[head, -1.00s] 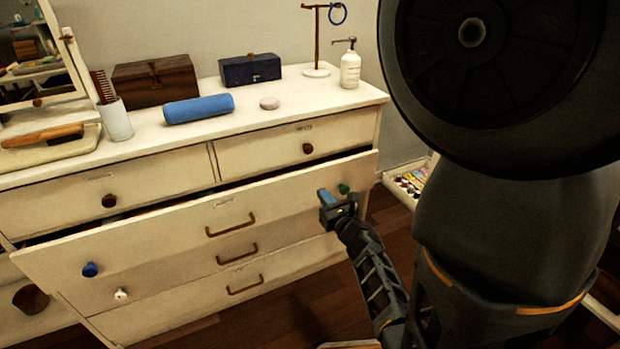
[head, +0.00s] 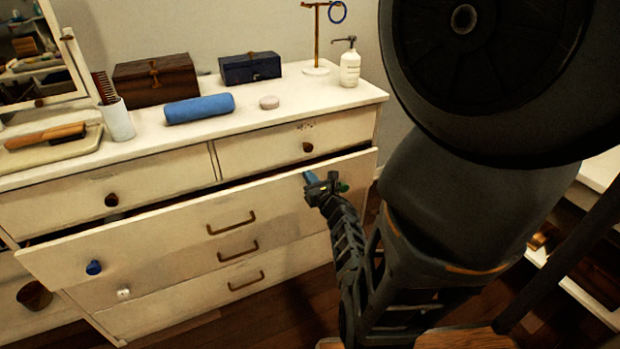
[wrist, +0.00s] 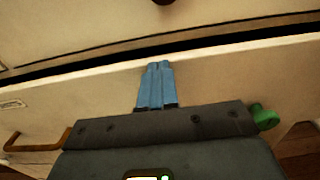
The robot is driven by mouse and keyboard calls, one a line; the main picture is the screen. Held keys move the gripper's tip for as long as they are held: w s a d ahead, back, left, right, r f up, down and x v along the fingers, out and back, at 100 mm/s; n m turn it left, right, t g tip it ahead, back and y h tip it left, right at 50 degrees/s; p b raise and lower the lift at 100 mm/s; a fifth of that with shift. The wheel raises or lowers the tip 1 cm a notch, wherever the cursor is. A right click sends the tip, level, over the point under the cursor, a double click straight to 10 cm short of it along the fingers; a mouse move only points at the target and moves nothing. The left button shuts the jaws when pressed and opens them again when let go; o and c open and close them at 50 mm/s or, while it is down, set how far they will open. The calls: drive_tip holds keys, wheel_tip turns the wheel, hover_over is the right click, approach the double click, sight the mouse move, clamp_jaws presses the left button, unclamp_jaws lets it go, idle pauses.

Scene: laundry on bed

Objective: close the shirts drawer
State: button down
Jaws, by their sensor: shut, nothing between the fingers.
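The wide drawer (head: 160,235) below the two small top drawers stands partly open, with a dark gap along its top edge. It has a brass handle (head: 231,223), a blue knob (head: 93,267) at the left and a green knob (head: 343,187) at the right. Its small label (wrist: 12,104) shows in the wrist view but is too small to read. My gripper (head: 309,177) is shut and empty at the right part of this drawer's front, left of the green knob. In the wrist view its blue fingers (wrist: 155,85) overlap the drawer front; contact is unclear.
The dresser top (head: 290,105) holds a blue roll (head: 199,108), two boxes, a pump bottle (head: 349,66) and a cup with a comb (head: 117,118). Closed drawers lie above and below the open one. Wooden floor shows in front, and a white unit with an open shelf stands at right.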

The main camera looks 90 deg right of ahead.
drive_tip(key=b+x, duration=0.2)
drive_tip(key=shift+d, duration=0.25)
idle(0.4)
